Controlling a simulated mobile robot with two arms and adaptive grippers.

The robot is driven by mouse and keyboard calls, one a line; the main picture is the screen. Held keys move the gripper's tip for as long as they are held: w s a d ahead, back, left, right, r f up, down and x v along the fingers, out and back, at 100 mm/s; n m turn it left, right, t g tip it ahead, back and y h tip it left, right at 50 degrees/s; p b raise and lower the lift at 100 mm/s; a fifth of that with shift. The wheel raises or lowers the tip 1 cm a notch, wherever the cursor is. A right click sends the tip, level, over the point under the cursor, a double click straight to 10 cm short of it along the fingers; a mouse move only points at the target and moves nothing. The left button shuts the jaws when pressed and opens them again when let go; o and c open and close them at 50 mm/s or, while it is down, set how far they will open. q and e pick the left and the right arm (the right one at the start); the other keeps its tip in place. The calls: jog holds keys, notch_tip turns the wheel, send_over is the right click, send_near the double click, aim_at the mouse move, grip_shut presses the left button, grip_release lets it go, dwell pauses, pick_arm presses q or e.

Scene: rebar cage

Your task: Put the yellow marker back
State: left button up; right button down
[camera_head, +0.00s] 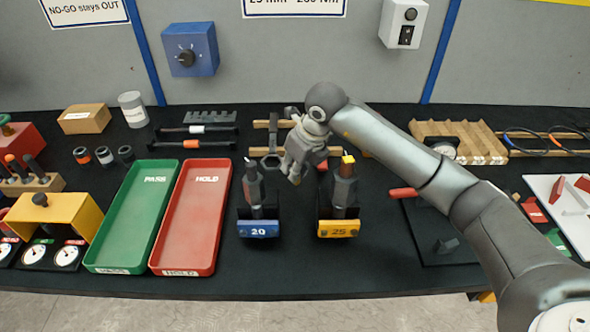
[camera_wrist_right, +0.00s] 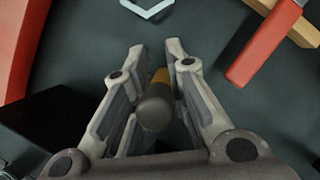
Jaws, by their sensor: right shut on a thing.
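My right gripper (camera_head: 297,170) hangs over the table between the red tray and the yellow 25 stand. In the right wrist view its fingers (camera_wrist_right: 173,55) are closed around a marker (camera_wrist_right: 155,105) with a dark rounded end and a yellow-orange part beyond it. The marker is hardly visible in the head view, where the hand covers it. A wooden rack (camera_head: 45,184) holding several upright dark and orange markers (camera_head: 14,166) stands at the far left. My left gripper is out of view.
The green tray (camera_head: 138,205) and red tray (camera_head: 190,218) look empty, left of the hand. Upright dark tools stand in the blue 20 stand (camera_head: 258,228) and yellow 25 stand (camera_head: 338,228), close below the hand. A yellow gauge box (camera_head: 70,215) stands near the rack.

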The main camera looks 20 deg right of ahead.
jog(key=shift+d+f, duration=0.1)
jog(key=shift+f, duration=0.8)
jog(key=c, duration=1.4)
grip_release()
jog(key=shift+r, duration=0.35)
jog(key=b+v, duration=0.1)
jog(key=v, duration=1)
jog(key=shift+s+r, duration=0.15)
jog(key=shift+r, duration=0.1)
